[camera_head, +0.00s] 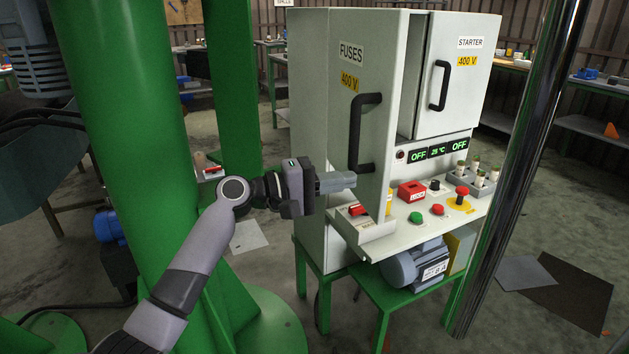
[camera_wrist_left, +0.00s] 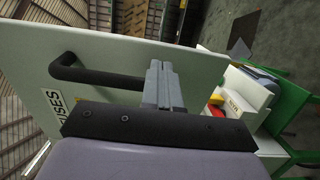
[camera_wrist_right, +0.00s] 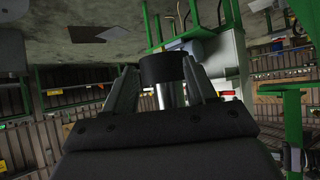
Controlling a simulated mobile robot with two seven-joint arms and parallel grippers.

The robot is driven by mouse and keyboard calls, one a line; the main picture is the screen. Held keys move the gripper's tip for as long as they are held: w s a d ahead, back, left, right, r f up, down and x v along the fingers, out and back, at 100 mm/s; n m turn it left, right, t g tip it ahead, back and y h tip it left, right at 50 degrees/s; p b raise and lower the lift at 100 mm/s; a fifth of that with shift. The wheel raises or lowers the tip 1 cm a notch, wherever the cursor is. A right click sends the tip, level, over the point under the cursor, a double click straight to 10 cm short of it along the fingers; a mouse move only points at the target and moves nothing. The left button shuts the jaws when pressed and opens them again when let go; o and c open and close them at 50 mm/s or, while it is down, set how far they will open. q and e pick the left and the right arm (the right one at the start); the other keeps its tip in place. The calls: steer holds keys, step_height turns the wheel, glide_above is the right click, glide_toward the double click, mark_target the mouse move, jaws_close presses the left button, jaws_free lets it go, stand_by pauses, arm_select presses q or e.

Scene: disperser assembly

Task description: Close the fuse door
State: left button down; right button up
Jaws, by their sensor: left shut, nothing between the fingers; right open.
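The fuse door (camera_head: 340,115), a white panel marked FUSES with a black handle (camera_head: 356,135), stands swung out from the cabinet (camera_head: 308,130). A narrow gap shows behind its free edge. My left gripper (camera_head: 352,181) is shut and empty, its tips at the door's outer face by the handle's lower end. In the left wrist view the shut fingers (camera_wrist_left: 161,82) overlap the handle's end; contact cannot be told. My right gripper (camera_wrist_right: 162,85) shows only in its wrist view, open, with a black-topped metal cylinder (camera_wrist_right: 163,70) seen between its fingers; its distance is unclear.
The starter door (camera_head: 455,75) is beside the fuse door. A control shelf with buttons, a red block (camera_head: 411,191) and several fuses in grey holders lies below. A green column (camera_head: 130,150) stands left, a chrome pole (camera_head: 520,165) right. A motor (camera_head: 415,265) sits underneath.

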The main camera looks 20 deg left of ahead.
mark_target(381, 175)
arm_select(q)
steer(key=x, duration=0.4)
steer(key=shift+w+d, duration=0.3)
steer(key=shift+d, duration=0.05)
steer(key=shift+w+d+p, duration=0.1)
steer(key=shift+d+p, duration=0.05)
steer(key=shift+p, duration=0.15)
